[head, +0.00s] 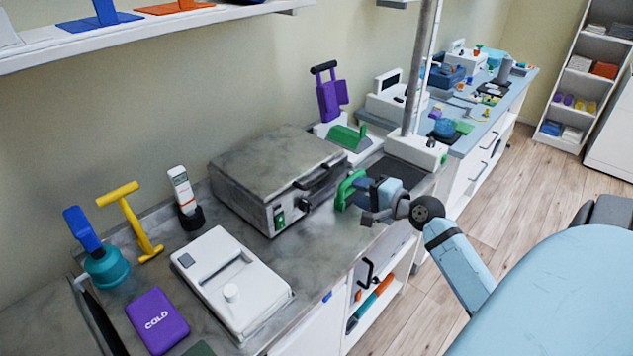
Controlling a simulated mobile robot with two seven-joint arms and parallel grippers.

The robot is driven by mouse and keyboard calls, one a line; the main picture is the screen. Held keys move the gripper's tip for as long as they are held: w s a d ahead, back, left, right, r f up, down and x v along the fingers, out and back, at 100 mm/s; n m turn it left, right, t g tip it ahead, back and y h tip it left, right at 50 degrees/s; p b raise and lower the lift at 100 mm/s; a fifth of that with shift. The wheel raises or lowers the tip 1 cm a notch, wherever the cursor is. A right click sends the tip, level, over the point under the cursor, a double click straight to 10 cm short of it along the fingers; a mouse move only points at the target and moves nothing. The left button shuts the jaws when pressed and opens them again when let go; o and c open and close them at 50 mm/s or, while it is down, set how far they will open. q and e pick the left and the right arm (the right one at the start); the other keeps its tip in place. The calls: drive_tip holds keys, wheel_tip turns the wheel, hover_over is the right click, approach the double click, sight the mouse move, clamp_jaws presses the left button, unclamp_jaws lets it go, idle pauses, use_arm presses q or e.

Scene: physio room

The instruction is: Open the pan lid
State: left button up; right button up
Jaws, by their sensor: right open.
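The pan is a grey metal box (247,211) on the counter, near the middle of the head view. Its flat grey lid (275,160) lies level and closed on top. A dark bar handle (318,178) runs along the front side, and a green switch sits on the front at the left. My right gripper (346,190) reaches in from the right, its green fingers open just right of the handle. It appears empty, and a small gap seems to show between it and the handle. My left gripper is not in view.
A white device with a knob (258,303) stands in front of the pan. A purple cold pack (157,320), a yellow tool (130,215) and a teal-based blue tool (104,266) are at left. A white post stand (417,150) is behind my gripper. A shelf (150,32) hangs above.

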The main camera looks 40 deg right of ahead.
sight(322, 179)
drive_tip(key=x, duration=1.2)
drive_tip(key=shift+w, duration=0.25)
drive_tip(key=shift+p, duration=0.3)
clamp_jaws()
